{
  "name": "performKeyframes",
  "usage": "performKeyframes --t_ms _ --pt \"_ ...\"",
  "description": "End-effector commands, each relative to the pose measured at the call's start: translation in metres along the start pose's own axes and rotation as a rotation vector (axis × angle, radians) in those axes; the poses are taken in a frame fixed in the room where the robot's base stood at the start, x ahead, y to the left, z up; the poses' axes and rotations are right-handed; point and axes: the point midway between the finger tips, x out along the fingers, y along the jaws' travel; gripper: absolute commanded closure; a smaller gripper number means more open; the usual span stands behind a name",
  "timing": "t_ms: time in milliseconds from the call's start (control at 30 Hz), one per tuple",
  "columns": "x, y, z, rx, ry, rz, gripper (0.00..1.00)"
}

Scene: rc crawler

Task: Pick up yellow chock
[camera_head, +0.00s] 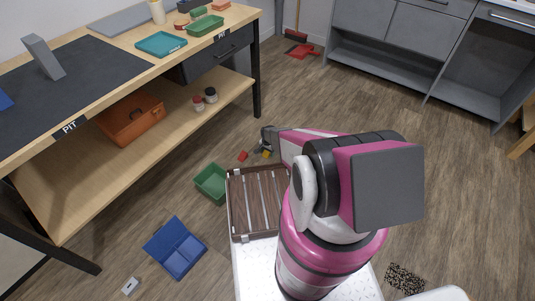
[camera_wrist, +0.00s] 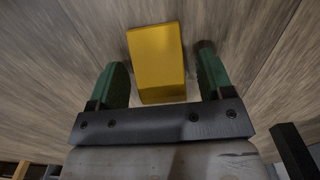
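The yellow chock (camera_wrist: 157,62) is a plain yellow block in the wrist view, on the wood-look floor between the two green fingers of my gripper (camera_wrist: 162,59). The fingers stand apart, with a gap showing on each side of the chock, so they are not closed on it. Whether the fingertips are down at floor height is hard to tell. In the head view a small part of the yellow chock (camera_head: 267,154) shows on the floor by my gripper (camera_head: 262,148); my arm hides much of that spot.
A small red block (camera_head: 243,156) lies left of the chock. A green bin (camera_head: 211,183), a slatted brown tray (camera_head: 233,208) and a blue divided box (camera_head: 171,262) are nearer. The workbench (camera_head: 190,122) stands left; grey cabinets (camera_head: 390,65) are at the back. Floor to the right is mostly clear.

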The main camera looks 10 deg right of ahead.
Motion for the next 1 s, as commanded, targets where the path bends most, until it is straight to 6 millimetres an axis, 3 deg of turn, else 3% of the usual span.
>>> performKeyframes --t_ms 33,133,167,667,1000 --pt "0.0 0.0 0.0 0.0 0.0 0.0 0.43" --pt "0.0 0.0 0.0 0.0 0.0 0.0 0.76" --pt "0.0 0.0 0.0 0.0 0.0 0.0 0.8" --pt "-0.007 0.0 0.0 0.0 0.0 0.0 0.8" --pt "-0.042 0.001 0.001 0.0 0.0 0.0 0.8"
